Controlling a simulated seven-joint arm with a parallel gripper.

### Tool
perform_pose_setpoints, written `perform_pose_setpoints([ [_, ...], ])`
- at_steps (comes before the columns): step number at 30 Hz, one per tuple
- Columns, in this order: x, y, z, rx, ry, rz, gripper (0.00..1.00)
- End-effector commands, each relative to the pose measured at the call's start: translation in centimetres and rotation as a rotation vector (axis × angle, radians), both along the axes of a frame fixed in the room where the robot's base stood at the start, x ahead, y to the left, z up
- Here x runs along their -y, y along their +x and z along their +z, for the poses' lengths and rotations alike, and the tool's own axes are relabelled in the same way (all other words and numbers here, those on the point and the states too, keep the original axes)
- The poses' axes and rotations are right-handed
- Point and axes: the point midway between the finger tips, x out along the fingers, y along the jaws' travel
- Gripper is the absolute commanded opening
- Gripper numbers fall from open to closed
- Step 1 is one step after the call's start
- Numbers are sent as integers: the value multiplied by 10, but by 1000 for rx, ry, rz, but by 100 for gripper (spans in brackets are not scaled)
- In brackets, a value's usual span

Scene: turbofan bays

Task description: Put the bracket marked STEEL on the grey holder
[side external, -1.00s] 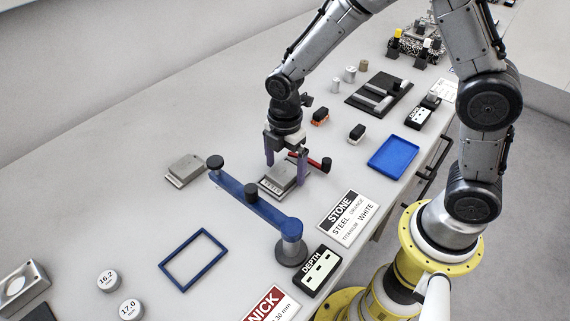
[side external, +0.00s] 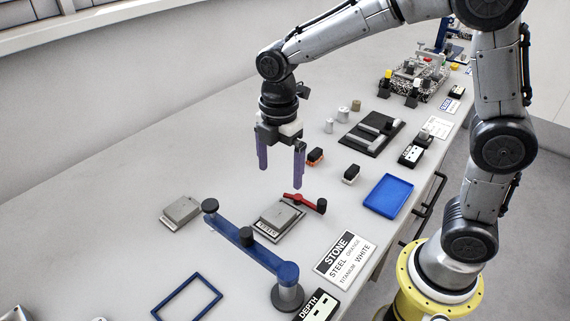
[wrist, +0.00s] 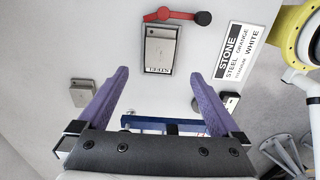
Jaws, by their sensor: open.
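A grey block-like piece (side external: 280,221) lies on the table between the blue bar and a red lever. Its near edge carries a small white label whose letters look like STEEL; in the wrist view the piece (wrist: 161,45) shows a raised plate with the label at its lower edge. I cannot tell whether it is one part or a bracket on a holder. A second, unlabelled grey block (side external: 181,211) lies to the left, beyond the bar's far end. My gripper (side external: 281,178) is open and empty, its purple fingers pointing down, well above the labelled piece.
A blue bar (side external: 258,253) on posts runs beside the labelled piece. A red lever (side external: 303,200) with a black knob sits behind it. A STONE sign (side external: 345,258), blue tray (side external: 388,195) and blue frame (side external: 187,300) lie around.

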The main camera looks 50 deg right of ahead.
Motion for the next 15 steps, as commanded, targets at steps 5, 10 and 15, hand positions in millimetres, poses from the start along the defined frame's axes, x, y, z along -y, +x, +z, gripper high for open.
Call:
perform_pose_setpoints([
  [5,0,-1,5,2,0,-5,100],
  [10,12,-18,25,54,15,-155,100],
  [15,38,-65,60,166,71,-533,100],
])
